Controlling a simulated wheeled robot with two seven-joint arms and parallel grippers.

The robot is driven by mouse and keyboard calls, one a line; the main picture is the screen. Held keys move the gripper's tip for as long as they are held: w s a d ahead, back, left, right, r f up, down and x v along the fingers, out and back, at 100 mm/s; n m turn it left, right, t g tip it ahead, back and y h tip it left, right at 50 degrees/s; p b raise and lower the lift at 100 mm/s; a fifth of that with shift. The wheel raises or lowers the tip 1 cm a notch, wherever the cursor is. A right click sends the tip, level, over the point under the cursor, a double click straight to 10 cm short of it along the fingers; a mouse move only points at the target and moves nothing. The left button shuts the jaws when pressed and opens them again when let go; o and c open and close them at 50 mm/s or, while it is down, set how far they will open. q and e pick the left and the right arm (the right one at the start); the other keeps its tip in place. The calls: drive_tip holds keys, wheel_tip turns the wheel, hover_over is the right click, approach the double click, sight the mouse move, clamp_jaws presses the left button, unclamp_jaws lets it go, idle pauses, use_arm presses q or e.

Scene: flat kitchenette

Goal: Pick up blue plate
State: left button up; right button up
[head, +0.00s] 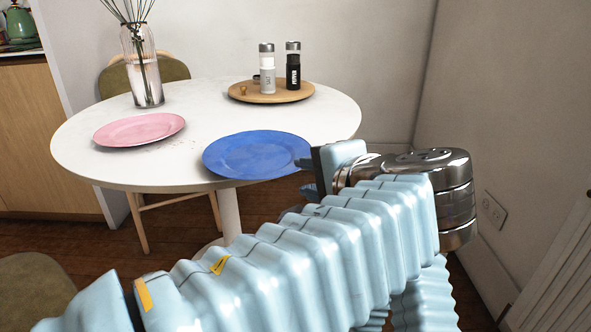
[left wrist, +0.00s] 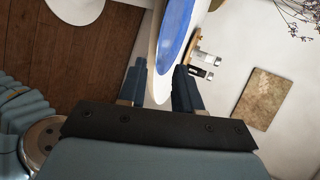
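The blue plate (head: 255,155) lies flat at the front right of the round white table (head: 75,150), its right side close to the table's edge. My left gripper (head: 309,172) is at the plate's right side, mostly hidden behind my own arm. In the left wrist view, the two fingers of my left gripper (left wrist: 161,86) are apart. The blue plate (left wrist: 176,35) and the table edge show edge-on beyond and between them. I cannot tell whether a finger touches the plate. My right gripper is not in view.
A pink plate (head: 139,130) lies on the left of the table. A wooden tray (head: 270,97) at the back holds a salt shaker (head: 267,70) and a pepper shaker (head: 293,66). A glass vase (head: 143,70) stands at the back left. A wall is close on the right.

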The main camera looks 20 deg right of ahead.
use_arm(q)
drive_tip(key=v, duration=0.5)
drive_tip(key=shift+s, duration=0.2)
